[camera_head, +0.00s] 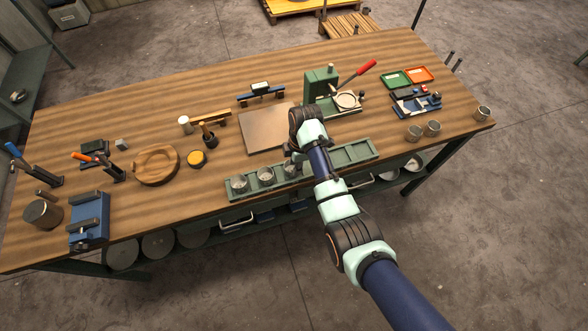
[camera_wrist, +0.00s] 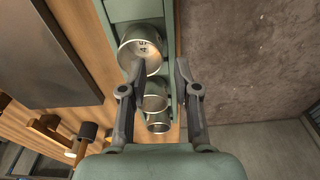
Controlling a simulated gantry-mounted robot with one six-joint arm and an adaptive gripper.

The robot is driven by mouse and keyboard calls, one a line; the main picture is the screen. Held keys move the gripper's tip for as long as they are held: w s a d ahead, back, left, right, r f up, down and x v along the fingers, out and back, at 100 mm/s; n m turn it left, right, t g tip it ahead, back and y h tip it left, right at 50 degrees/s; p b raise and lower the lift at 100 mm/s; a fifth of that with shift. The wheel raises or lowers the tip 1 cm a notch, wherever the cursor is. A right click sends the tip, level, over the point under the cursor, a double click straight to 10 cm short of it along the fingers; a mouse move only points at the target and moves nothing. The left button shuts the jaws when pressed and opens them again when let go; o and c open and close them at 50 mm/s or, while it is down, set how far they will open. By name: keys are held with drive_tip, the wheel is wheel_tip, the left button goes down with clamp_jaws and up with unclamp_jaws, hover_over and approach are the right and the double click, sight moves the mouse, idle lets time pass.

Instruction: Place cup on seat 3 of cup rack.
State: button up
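A long green cup rack (camera_head: 352,154) lies along the table's front edge. Three grey metal cups stand in its left part: the first cup (camera_head: 239,185), the second cup (camera_head: 265,176) and a third cup (camera_head: 289,170) close to my gripper. My gripper (camera_wrist: 160,68) is open, with its fingers apart over the rack. In the wrist view the nearest cup (camera_wrist: 141,50) stands upright, mouth up, and the left fingertip overlaps its rim; I cannot tell whether it touches. The right finger is clear of that cup. The other two cups (camera_wrist: 155,100) (camera_wrist: 158,124) show beyond, between the fingers.
Loose cups (camera_head: 414,134) (camera_head: 433,128) (camera_head: 482,113) stand at the table's right end. A green press (camera_head: 320,88) with a red handle stands behind the rack. A flat plate (camera_head: 268,128) and a round wooden block (camera_head: 156,164) lie left of it. The rack's right part looks empty.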

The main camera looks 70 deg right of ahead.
wheel_tip(320, 180, up, 7)
drive_tip(key=shift+s+d, duration=0.3)
drive_tip(key=shift+s, duration=0.05)
drive_tip(key=shift+r, duration=0.1)
drive_tip(key=w+a+r+m+t+h, duration=0.1)
drive_tip(key=w+a+r+t, duration=0.15)
drive_tip(key=w+a, duration=0.4)
drive_tip(key=w+a+r+m+t+h, duration=0.1)
drive_tip(key=w+a+r+m+t, duration=0.15)
drive_tip(key=a, duration=0.75)
drive_tip(key=w+a+r+m+t+h, duration=0.1)
drive_tip(key=w+a+r, duration=0.35)
drive_tip(key=a, duration=0.35)
drive_tip(key=s+a+r+m+t+y, duration=0.1)
drive_tip(key=s+a+r+t, duration=0.1)
drive_tip(key=a+r, duration=0.3)
drive_tip(key=s+a+r+m+t+y, duration=0.1)
drive_tip(key=a+r, duration=0.4)
drive_tip(key=a, duration=0.7)
drive_tip(key=s+t, duration=0.1)
drive_tip(key=t, duration=0.1)
drive_tip(key=shift+s+a+r+m+t, duration=0.15)
drive_tip(key=shift+r+m+t, duration=0.2)
drive_tip(key=shift+t, duration=0.05)
